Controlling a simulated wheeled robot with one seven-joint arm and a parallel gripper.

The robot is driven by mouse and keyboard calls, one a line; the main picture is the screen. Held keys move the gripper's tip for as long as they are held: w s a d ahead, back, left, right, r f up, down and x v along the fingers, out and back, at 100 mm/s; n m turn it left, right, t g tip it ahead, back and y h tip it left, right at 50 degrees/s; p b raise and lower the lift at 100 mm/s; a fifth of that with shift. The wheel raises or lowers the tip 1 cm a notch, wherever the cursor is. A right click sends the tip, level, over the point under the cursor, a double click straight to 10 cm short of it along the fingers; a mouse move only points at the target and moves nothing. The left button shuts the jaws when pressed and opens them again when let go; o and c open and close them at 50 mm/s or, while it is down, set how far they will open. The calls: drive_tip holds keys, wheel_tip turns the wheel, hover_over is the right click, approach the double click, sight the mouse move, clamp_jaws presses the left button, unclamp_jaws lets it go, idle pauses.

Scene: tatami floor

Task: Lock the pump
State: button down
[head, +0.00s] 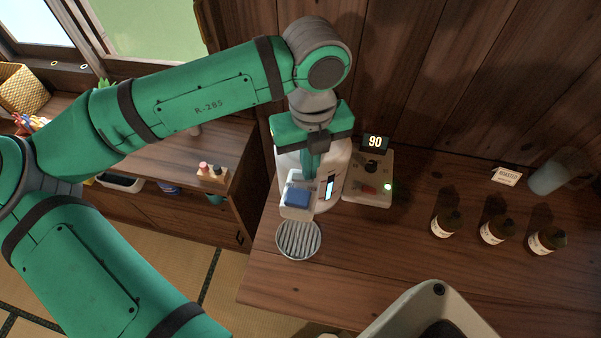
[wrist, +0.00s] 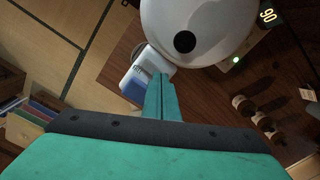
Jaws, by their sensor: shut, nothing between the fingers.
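The pump appears to be the white rounded dispenser (head: 338,160) on the wooden counter, with a small lit display on its front. A blue pad (head: 297,196) sits on its white spout block, above a round slatted drip tray (head: 285,247). In the wrist view, the white rounded body (wrist: 215,22) has a black dot on top, and the blue pad (wrist: 135,84) lies left of my fingers. My gripper (head: 309,178) is shut and empty, pointing down over the dispenser just behind the blue pad. It also shows in the wrist view (wrist: 160,78). I cannot tell whether the fingertips touch the dispenser.
A control box (head: 380,172) with a knob, a red switch, a green light and a "90" display (head: 375,142) stands right of the dispenser. Three dark bottles (head: 494,230) stand farther right. A pale bin (head: 405,305) is at the front. Counter between is clear.

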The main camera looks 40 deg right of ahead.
drive_tip(key=shift+f, duration=0.35)
idle(0.3)
wheel_tip(320, 180, up, 7)
idle(0.9)
idle(0.5)
